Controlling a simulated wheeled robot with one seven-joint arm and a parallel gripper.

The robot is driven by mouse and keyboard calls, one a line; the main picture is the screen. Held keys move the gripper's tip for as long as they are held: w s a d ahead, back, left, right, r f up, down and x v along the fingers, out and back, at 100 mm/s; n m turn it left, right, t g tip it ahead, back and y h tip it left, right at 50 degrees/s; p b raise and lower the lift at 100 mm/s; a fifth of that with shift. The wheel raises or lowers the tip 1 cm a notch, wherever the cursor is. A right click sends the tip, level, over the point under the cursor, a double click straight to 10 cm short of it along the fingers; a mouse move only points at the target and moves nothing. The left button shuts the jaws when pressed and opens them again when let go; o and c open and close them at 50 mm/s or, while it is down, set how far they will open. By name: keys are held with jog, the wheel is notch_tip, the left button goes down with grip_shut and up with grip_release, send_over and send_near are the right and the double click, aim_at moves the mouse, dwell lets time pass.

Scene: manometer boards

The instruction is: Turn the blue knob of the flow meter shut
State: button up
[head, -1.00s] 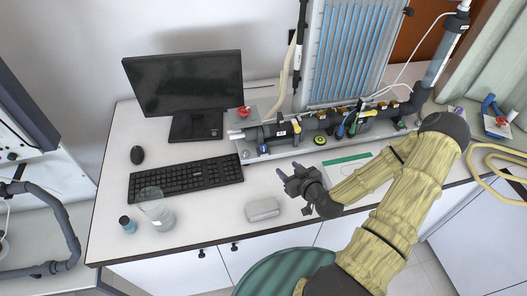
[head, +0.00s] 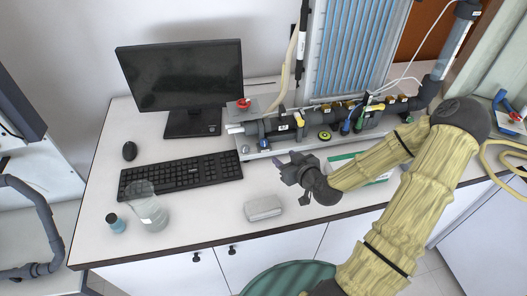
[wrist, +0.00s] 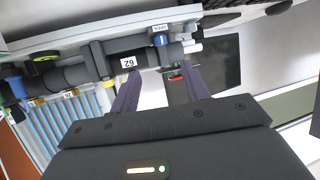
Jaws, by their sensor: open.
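The manometer board's dark pipe assembly (head: 300,125) lies along the back of the bench. A small blue knob (head: 264,144) sits near its left end, low on the front. The knob also shows in the wrist view (wrist: 160,40), beyond the fingers and near the top edge, by a small label. My gripper (head: 284,161) is open and empty, in front of and a little to the right of the knob, apart from it. In the wrist view its two dark fingers (wrist: 161,80) point toward the pipe. Which way the knob is turned is too small to tell.
A red-handled valve (head: 243,103), a yellow-and-black round knob (head: 324,135) and blue levers (head: 346,126) are near the pipe. The monitor (head: 180,78) and keyboard (head: 181,175) are to the left. A grey box (head: 263,208), beaker (head: 149,212) and blue bottle (head: 116,223) stand toward the front.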

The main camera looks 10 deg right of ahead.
aim_at(266, 144)
jog(key=shift+b+x, duration=0.85)
jog(key=shift+b, duration=0.55)
jog(key=p+x, duration=0.2)
jog(key=x, duration=0.9)
jog(key=shift+w+a+p, duration=0.15)
jog(key=shift+w+p, duration=0.15)
jog(key=shift+w, duration=0.05)
jog(key=shift+c, duration=0.3)
jog(key=c, duration=0.9)
jog(key=shift+a, duration=0.35)
jog(key=shift+w+d, duration=0.1)
jog(key=shift+d, duration=0.2)
jog(key=shift+a, duration=0.15)
